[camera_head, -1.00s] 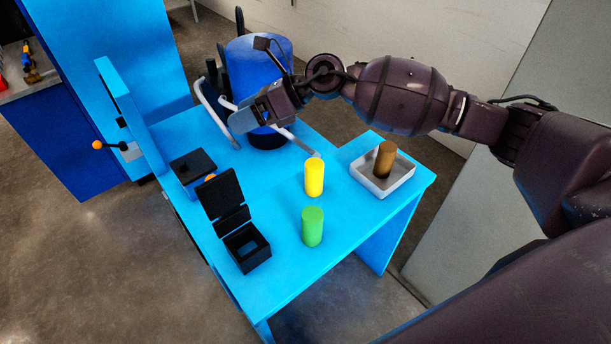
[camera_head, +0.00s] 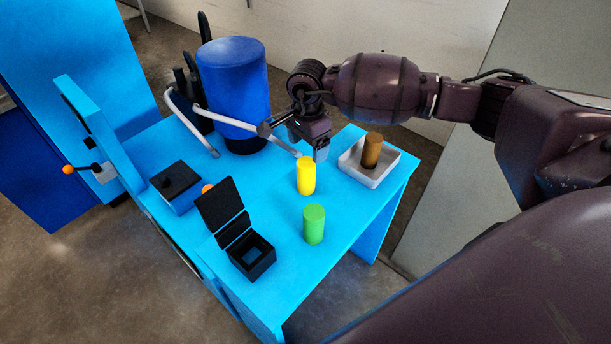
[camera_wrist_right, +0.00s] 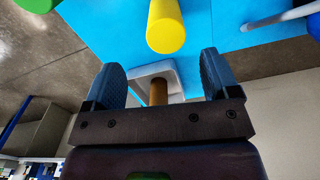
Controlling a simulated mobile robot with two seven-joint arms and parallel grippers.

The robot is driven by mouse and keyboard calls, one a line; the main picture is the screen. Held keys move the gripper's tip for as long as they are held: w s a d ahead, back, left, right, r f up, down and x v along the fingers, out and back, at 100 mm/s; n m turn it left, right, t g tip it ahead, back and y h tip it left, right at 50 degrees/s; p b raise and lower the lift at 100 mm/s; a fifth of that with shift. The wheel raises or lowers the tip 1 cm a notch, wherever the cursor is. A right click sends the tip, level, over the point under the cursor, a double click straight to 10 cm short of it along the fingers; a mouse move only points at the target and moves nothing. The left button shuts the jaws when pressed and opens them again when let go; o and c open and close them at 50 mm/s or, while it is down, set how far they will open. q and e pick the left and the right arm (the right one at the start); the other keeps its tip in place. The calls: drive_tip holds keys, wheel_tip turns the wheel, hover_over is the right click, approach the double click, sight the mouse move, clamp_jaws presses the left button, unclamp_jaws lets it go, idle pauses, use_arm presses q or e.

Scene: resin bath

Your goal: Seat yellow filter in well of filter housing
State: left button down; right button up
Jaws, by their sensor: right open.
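The yellow filter (camera_head: 306,176) stands upright on the blue table, in front of my right gripper (camera_head: 310,150). It also shows in the right wrist view (camera_wrist_right: 166,28), beyond the fingertips and between their lines. My right gripper (camera_wrist_right: 160,72) is open and empty, apart from the filter. The black filter housing (camera_head: 250,256) stands at the table's front left with its lid raised and its square well open and empty-looking. My left gripper is in neither view.
A green cylinder (camera_head: 314,224) stands between the housing and the table's right edge. A brown cylinder (camera_head: 372,150) stands in a white tray (camera_head: 350,172). A blue tank (camera_head: 234,90) with grey pipes stands behind. A dark-lidded blue box (camera_head: 176,186) sits left.

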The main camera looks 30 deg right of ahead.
sight(307, 162)
wheel_tip(307, 162, down, 3)
drive_tip(key=shift+w+d+f+b, duration=0.1)
drive_tip(key=shift+w+f+b, duration=0.1)
drive_tip(key=shift+f, duration=1.35)
drive_tip(key=shift+w+d+f+b, duration=0.1)
drive_tip(key=shift+w+f+b, duration=0.1)
drive_tip(key=shift+f, duration=1.3)
drive_tip(key=c, duration=1)
